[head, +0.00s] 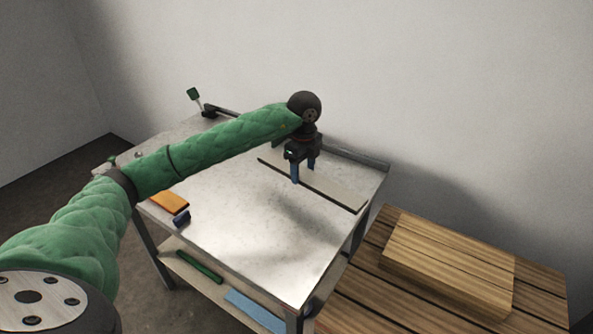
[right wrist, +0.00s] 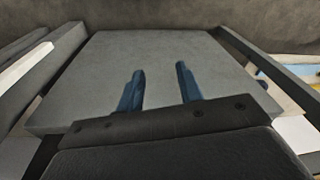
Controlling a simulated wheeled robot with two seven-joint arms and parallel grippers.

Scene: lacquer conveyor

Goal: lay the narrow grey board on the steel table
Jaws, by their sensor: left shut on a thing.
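The narrow grey board (head: 338,193) is over the back right part of the steel table (head: 245,225) in the head view, roughly level and slanting down to the right. My left gripper (head: 303,175) is shut on the board near its middle, with blue fingertips pointing down. A soft shadow shows on the table near the board; I cannot tell whether the board touches the top. My right gripper (right wrist: 160,85) shows in the right wrist view with its two blue fingers apart and nothing between them.
An orange block (head: 170,202) and a dark blue block (head: 182,218) are at the table's left front edge. A green bar (head: 200,266) and a light blue piece (head: 254,310) lie on the lower shelf. A wooden slatted surface with a thick wooden board (head: 450,262) stands to the right.

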